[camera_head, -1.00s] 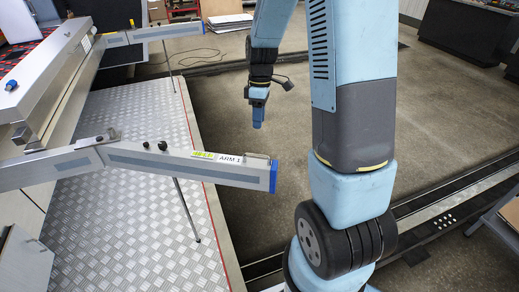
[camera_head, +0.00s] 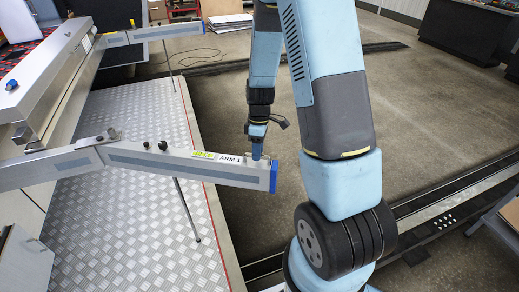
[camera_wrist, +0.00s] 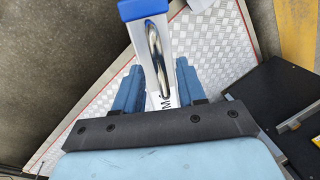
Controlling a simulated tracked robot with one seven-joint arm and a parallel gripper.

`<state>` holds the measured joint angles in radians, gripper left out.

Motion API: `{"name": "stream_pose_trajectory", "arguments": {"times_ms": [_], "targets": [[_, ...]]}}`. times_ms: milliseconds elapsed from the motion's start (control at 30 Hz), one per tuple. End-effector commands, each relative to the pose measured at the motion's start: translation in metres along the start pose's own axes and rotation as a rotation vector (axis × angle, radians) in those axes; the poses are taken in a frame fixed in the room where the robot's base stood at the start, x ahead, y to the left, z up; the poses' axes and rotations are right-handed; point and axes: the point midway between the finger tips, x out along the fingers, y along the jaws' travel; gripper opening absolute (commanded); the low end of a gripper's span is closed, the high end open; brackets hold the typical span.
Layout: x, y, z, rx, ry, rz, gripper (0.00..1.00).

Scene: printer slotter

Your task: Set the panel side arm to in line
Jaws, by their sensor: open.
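The panel side arm (camera_head: 190,164), labelled ARM 1, reaches right from the machine in the head view. Its outer section is bent at a hinge (camera_head: 98,150) relative to the inner section (camera_head: 45,168). It ends in a blue cap (camera_head: 273,176), with a metal handle on top near that end. In the wrist view the handle (camera_wrist: 157,53) and the blue cap (camera_wrist: 142,9) show beyond my gripper. My gripper (camera_head: 257,154) is at the arm's outer end, by the handle. Its two blue fingers (camera_wrist: 158,85) are open, apart on either side of the arm's end. Contact cannot be told.
A second side arm (camera_head: 165,32) stands farther back. A thin support leg (camera_head: 187,210) runs from ARM 1 down to the tread-plate platform (camera_head: 130,225). Bare floor (camera_head: 420,130) lies to the right, with a floor track (camera_head: 440,215) and a table at the right edge.

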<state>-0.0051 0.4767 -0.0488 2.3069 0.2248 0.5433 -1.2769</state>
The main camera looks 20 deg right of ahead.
Motion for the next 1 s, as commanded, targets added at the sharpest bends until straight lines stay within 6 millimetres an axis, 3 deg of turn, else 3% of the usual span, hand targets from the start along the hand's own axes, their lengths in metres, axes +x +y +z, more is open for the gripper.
{"name": "stream_pose_trajectory", "arguments": {"times_ms": [167, 600, 1000], "targets": [[-0.0001, 0.0002, 0.0001, 0.000, 0.000, 0.000, 0.40], [-0.0004, 0.0004, 0.0004, 0.001, 0.000, 0.000, 0.00], [-0.0004, 0.0006, 0.0005, 0.001, 0.001, 0.001, 0.00]]}}
